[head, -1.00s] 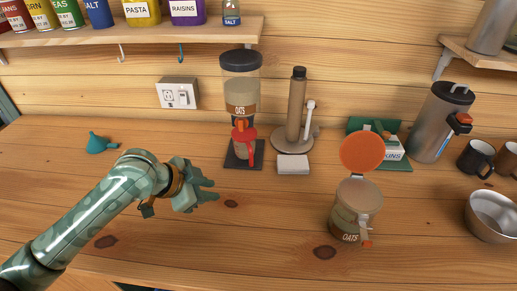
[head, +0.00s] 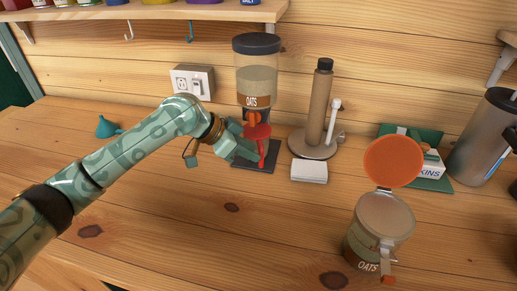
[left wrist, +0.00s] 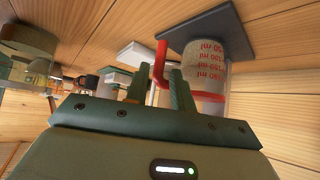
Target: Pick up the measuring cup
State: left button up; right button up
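The measuring cup (head: 257,131) is clear with red parts. It stands upright on the dark base under the oats dispenser (head: 257,78). In the left wrist view the cup (left wrist: 212,66) shows red ml markings and a red handle. My left gripper (head: 246,147) is at the cup, partly covering it in the head view. In the left wrist view its two fingers (left wrist: 158,88) are apart, with the handle showing in the gap between them. Whether either finger touches the handle I cannot tell. My right gripper is in neither current view.
A paper-towel-style holder (head: 319,105) and a white block (head: 309,171) stand right of the dispenser. An open oats jar (head: 382,220) with an orange lid is front right. A teal funnel (head: 106,127) lies left. The front middle of the counter is clear.

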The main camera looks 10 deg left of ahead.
aim_at(261, 167)
pick_arm(q)
jog(key=b+x, duration=0.2)
jog(key=x, duration=0.3)
jog(key=shift+w+f, duration=0.1)
jog(key=shift+f, duration=0.05)
grip_shut()
jog(key=shift+r, duration=0.25)
